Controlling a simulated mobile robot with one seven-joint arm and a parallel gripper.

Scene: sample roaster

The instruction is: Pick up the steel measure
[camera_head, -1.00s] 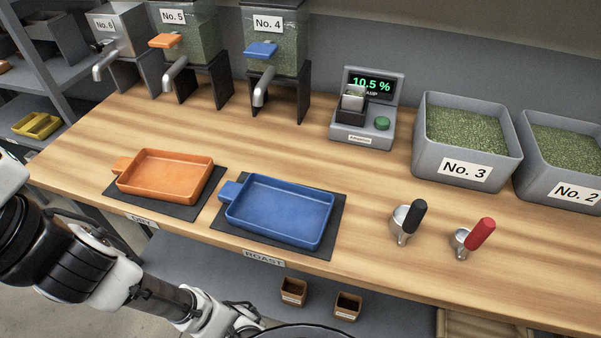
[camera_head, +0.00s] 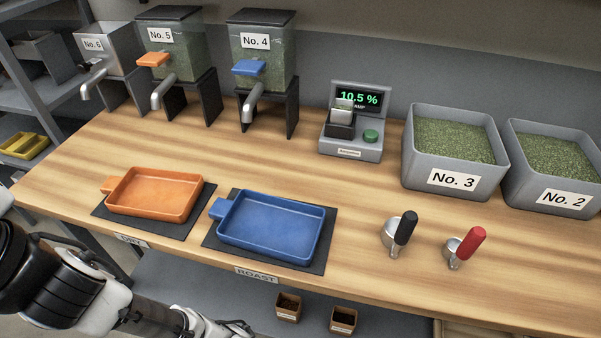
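Two small steel measures stand on the wooden counter at the right front. One steel measure (camera_head: 391,238) has a black handle that leans up to the right. The other steel measure (camera_head: 453,251) has a red handle and stands to its right, a short gap apart. Both are free of any gripper. My arm shows at the lower left, beyond the counter's front edge. My gripper's fingers do not show in this view.
An orange tray (camera_head: 152,193) and a blue tray (camera_head: 270,228) sit on dark mats to the left. The moisture meter (camera_head: 350,150) reads 10.5 %. Bins No. 3 (camera_head: 408,160) and No. 2 (camera_head: 512,175) stand behind the measures. The counter around the measures is clear.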

